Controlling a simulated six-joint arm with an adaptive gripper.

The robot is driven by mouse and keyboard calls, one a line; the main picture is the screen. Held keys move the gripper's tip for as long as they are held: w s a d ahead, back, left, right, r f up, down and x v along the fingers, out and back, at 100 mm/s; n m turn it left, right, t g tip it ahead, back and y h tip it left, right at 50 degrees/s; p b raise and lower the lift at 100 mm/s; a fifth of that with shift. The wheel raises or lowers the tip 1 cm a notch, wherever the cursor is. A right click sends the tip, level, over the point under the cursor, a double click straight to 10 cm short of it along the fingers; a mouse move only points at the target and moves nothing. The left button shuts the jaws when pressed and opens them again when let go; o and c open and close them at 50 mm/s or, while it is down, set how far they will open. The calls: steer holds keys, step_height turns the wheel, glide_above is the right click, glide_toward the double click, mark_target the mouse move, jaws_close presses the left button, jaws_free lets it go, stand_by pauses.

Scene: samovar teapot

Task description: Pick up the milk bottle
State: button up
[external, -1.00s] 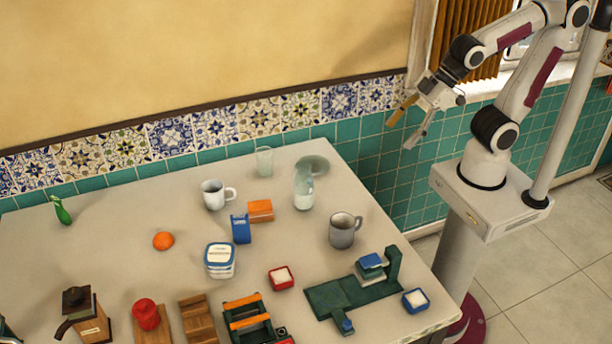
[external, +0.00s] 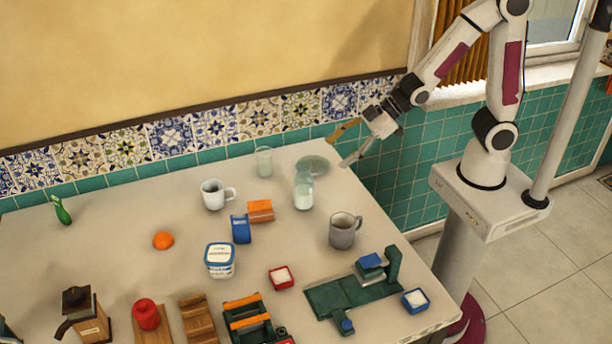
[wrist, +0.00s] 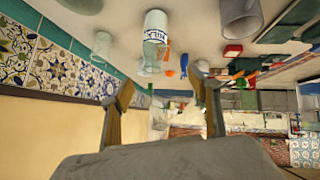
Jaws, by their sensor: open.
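The milk bottle (external: 303,190) is a pale, clear bottle standing upright on the table near its back right corner. In the wrist view the bottle (wrist: 155,40) shows blue "MILK" lettering and appears beyond the fingers, a little left of centre. My gripper (external: 343,147) is open and empty, above and to the right of the bottle in the external view, apart from it. Its two fingers also show in the wrist view (wrist: 164,95), spread wide with nothing between them.
The tiled wall (external: 215,128) runs behind the table.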

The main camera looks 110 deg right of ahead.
mark_target(304, 190)
steer(key=shift+w+d+f+t+y, duration=0.3)
steer(key=shift+w+d+f+t, duration=0.3)
steer(key=shift+f, duration=1.3)
steer(key=shift+w+d+f+t+y, duration=0.3)
steer(key=shift+w+d+f+t, duration=0.3)
steer(key=shift+f, duration=1.3)
steer(key=shift+w+d+f+t+y, duration=0.3)
steer(key=shift+w+d+f+t, duration=0.25)
steer(key=shift+f, duration=1.35)
steer(key=shift+s+d+f+m+t, duration=0.2)
steer(key=shift+s+f+m+t, duration=0.35)
steer(key=shift+f+t, duration=0.25)
steer(key=shift+x, duration=1.25)
steer(key=shift+w+f, duration=0.1)
steer(key=shift+x, duration=2.5)
steer(key=shift+a, duration=0.1)
steer(key=c, duration=1.5)
